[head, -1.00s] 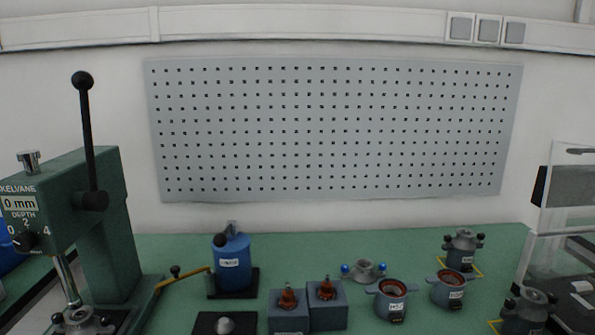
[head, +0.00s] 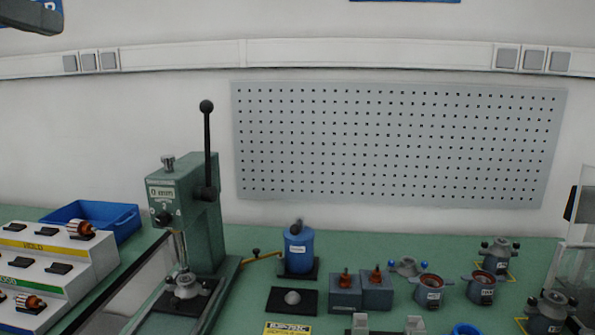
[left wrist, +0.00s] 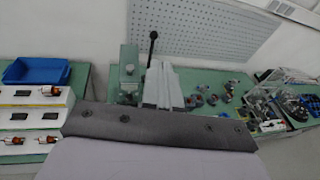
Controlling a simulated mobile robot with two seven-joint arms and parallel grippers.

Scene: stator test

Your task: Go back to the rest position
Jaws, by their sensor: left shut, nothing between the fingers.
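My left gripper (left wrist: 161,80) shows in the left wrist view, its pale fingers shut together with nothing between them. It points out over the bench, and its fingers cover part of the green press and the bench top behind. In the head view only a dark grey part of my left arm shows, high in the top left corner, well above the bench and in front of the wall. My right gripper is in neither view.
The green press (head: 188,200) with its upright black lever stands left of centre. A blue bin (head: 112,219) and stepped rack (head: 70,258) are further left. A blue pot (head: 299,250), grey blocks (head: 345,294) and several stator housings (head: 430,291) stand right. A pegboard (head: 400,140) hangs behind.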

